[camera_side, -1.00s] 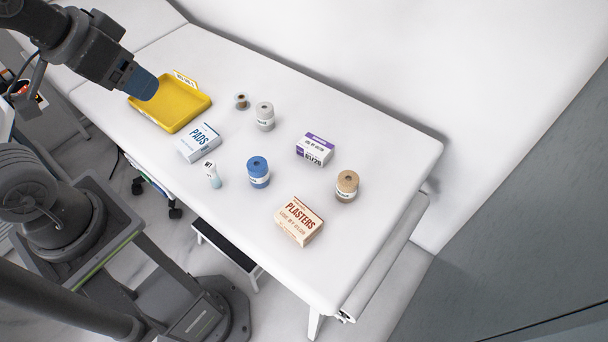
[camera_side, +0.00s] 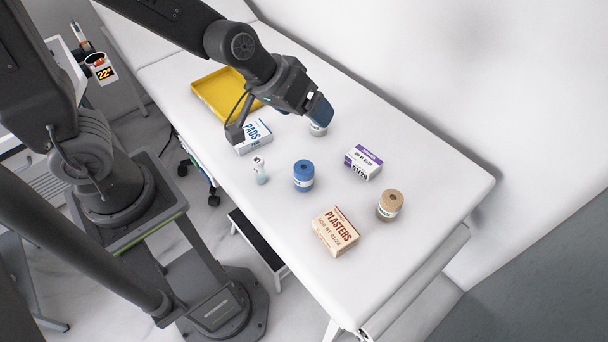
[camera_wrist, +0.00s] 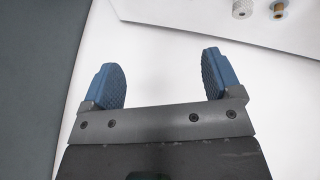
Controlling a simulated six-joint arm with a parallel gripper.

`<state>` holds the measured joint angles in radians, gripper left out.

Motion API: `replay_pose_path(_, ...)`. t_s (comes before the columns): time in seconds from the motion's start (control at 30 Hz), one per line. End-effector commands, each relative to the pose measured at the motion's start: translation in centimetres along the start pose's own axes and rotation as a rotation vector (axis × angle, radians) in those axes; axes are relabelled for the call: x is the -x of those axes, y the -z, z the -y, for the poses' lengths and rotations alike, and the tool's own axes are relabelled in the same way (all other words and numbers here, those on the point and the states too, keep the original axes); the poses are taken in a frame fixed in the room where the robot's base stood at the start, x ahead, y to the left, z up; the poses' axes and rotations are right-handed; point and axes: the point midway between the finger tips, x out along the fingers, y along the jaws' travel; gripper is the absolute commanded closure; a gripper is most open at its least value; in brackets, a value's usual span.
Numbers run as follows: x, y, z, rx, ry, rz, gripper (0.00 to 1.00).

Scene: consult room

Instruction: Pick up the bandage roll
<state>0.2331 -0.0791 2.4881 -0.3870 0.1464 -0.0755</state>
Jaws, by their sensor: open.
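Three rolls stand upright on the white couch in the side view: a blue one (camera_side: 304,180), a tan one (camera_side: 390,207) and a grey-white one (camera_side: 318,129). Which one is the bandage roll I cannot tell; their labels are too small to read. My gripper (camera_side: 320,108) is above the couch by the grey-white roll and hides part of it. In the wrist view my gripper (camera_wrist: 163,82) has its blue fingers wide apart with nothing between them. The grey-white roll shows at the top right there (camera_wrist: 243,8).
A small spool (camera_wrist: 279,10) stands beside the grey-white roll. Around the rolls are a purple-and-white box (camera_side: 363,163), a PLASTERS box (camera_side: 336,232), a PADS box (camera_side: 254,137) and a small bottle (camera_side: 260,170). A yellow tray (camera_side: 207,88) lies farther back. The couch's right end is clear.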

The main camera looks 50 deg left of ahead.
Motion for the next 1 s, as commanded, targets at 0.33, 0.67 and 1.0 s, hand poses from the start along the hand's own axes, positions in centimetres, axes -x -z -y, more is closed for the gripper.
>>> replay_pose_path(0.33,-12.9,-5.2,2.6,0.151,0.198,-0.108,0.16)
replay_pose_path(0.67,-17.7,-10.1,8.1,0.112,0.421,-0.276,0.16)
replay_pose_path(1.0,-19.9,-9.9,9.9,0.101,0.449,-0.304,0.16)
